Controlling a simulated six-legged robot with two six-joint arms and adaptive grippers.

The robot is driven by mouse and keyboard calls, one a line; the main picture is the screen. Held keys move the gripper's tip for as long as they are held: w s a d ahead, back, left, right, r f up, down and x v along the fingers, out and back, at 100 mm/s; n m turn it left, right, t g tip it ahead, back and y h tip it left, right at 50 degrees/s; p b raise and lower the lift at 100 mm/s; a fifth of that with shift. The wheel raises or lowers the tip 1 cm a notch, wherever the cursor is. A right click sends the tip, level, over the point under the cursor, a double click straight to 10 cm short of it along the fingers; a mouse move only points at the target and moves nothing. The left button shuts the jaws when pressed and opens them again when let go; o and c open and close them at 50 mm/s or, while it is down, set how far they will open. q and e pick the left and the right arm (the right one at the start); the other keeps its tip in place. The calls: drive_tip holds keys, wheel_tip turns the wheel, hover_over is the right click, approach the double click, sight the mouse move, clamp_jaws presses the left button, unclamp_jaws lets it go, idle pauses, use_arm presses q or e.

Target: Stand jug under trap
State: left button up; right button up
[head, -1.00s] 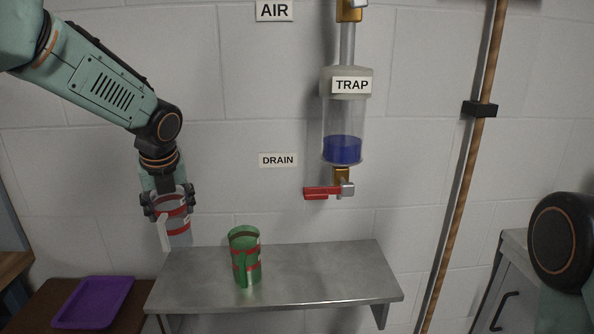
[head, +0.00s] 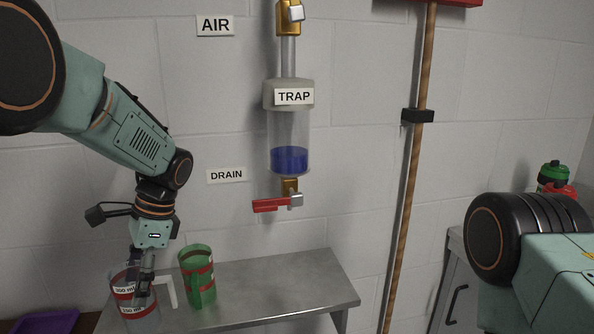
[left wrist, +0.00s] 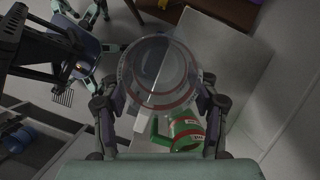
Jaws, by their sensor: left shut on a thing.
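My left gripper (head: 142,262) is shut on a clear jug (head: 136,308) with red bands, white labels and a white handle. The jug is roughly upright at the shelf's left end; I cannot tell whether it touches the shelf. In the left wrist view the clear jug (left wrist: 160,70) sits between the fingers (left wrist: 158,108). The trap (head: 290,128), a clear cylinder with blue liquid in its bottom, hangs on the wall up and right of the jug. Its drain valve (head: 292,200) has a red lever pointing left. My right gripper is out of view.
A green jug (head: 198,278) with red bands stands on the metal shelf (head: 270,285), just right of the clear jug. The shelf below the trap is clear. A purple tray (head: 45,321) lies lower left. A wooden pole (head: 405,190) runs down the wall right of the shelf.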

use_arm(q)
drive_tip(key=s+d+f+n+g+h+b, duration=0.2)
drive_tip(key=s+d+f+n+h+b, duration=0.1)
drive_tip(key=s+d+f+n, duration=0.7)
wheel_tip(320, 180, down, 4)
drive_tip(key=s+b, duration=0.1)
drive_tip(key=s, duration=0.2)
drive_tip(key=shift+d+f+n, duration=0.2)
drive_tip(key=shift+n, duration=0.1)
drive_tip(key=shift+r, duration=0.15)
